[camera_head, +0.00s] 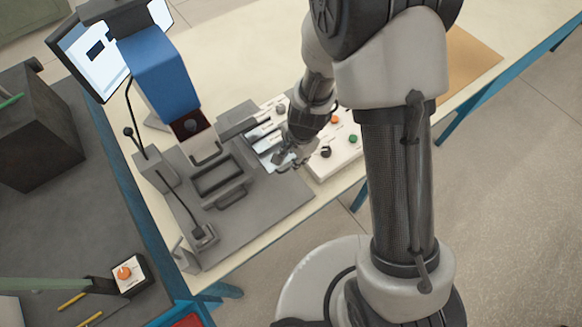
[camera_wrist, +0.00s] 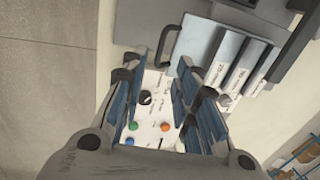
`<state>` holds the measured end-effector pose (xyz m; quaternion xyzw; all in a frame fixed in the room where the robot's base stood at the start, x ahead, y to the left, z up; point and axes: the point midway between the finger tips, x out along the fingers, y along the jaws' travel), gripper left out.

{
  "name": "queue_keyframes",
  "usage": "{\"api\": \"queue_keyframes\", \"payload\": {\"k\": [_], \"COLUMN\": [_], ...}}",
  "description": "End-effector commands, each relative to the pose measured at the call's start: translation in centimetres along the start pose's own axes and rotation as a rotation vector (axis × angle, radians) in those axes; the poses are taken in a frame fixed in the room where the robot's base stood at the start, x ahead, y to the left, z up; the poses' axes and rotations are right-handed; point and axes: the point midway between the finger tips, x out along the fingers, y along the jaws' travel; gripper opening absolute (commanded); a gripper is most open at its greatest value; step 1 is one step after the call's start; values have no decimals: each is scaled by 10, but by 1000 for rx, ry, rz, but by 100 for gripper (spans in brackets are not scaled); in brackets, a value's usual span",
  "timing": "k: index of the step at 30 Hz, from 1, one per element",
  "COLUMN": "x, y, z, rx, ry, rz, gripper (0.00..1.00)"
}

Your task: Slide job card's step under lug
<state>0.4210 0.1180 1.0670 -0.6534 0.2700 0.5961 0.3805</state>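I cannot make out the lug or the step piece.
The white panel (camera_head: 345,160) has a black knob (camera_wrist: 146,97), orange and green buttons. A blue press head (camera_head: 155,75) overhangs the grey base plate (camera_head: 265,207) and a handled frame (camera_head: 222,182). A dark handle (camera_wrist: 170,45) projects near my fingers. The bench (camera_head: 230,50) is clear at the back.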

Motion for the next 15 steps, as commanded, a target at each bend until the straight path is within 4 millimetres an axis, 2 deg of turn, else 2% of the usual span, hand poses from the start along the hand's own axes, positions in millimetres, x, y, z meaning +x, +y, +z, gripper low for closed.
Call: {"api": "queue_keyframes", "payload": {"k": [1,6,10,15], "x": [18,50,66,75], "y": [1,1,0,0], "z": [0,0,0,0], "rx": [1,0,0,0], "ry": [0,0,0,1], "rz": [1,1,-1,-1], "gripper": [28,28,28,28]}}
